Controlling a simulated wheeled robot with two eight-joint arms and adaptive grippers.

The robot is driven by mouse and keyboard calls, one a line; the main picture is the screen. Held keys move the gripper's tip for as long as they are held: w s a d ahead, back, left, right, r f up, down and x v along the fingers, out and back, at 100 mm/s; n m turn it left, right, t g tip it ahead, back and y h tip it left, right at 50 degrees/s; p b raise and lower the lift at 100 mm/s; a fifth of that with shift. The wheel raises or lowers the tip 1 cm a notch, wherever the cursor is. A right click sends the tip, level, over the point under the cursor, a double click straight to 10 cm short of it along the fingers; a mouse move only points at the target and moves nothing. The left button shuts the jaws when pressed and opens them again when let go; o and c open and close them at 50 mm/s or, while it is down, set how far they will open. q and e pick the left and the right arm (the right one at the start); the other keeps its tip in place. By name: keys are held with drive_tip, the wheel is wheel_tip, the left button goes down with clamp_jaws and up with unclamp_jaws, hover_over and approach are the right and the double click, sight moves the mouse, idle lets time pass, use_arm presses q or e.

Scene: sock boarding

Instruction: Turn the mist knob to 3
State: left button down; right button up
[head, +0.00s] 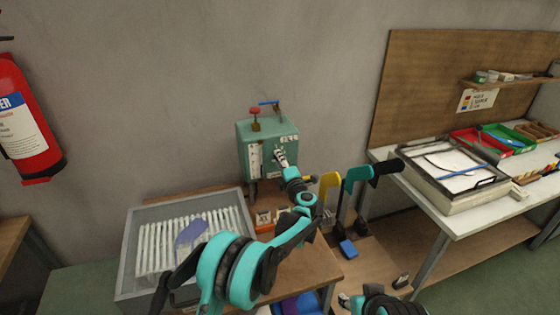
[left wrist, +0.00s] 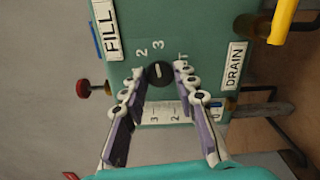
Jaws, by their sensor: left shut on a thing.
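The mist knob (left wrist: 161,74) is a small dark round knob with a light mark, on the front of a teal cabinet (head: 257,143). In the left wrist view a printed 2 and 3 stand beside it. Its mark points roughly toward the 3, but the exact setting is too small to tell. My left gripper (left wrist: 160,78) is shut on the knob, with a fingertip on either side. In the head view my left gripper (head: 281,157) reaches the cabinet front and hides the knob. My right gripper (head: 371,290) shows partly at the bottom edge, its fingers apart and empty.
A FILL label (left wrist: 109,28), a DRAIN label (left wrist: 234,65) and a level scale (left wrist: 165,113) surround the knob. A grey tray (head: 128,258) of white slats stands left. Yellow (head: 328,187) and teal (head: 346,190) handles stand close right of the cabinet. A workbench (head: 455,222) is farther right.

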use_arm(q)
drive_tip(key=shift+m, duration=0.8)
drive_tip(key=c, duration=1.2)
unclamp_jaws()
drive_tip(key=v, duration=1.2)
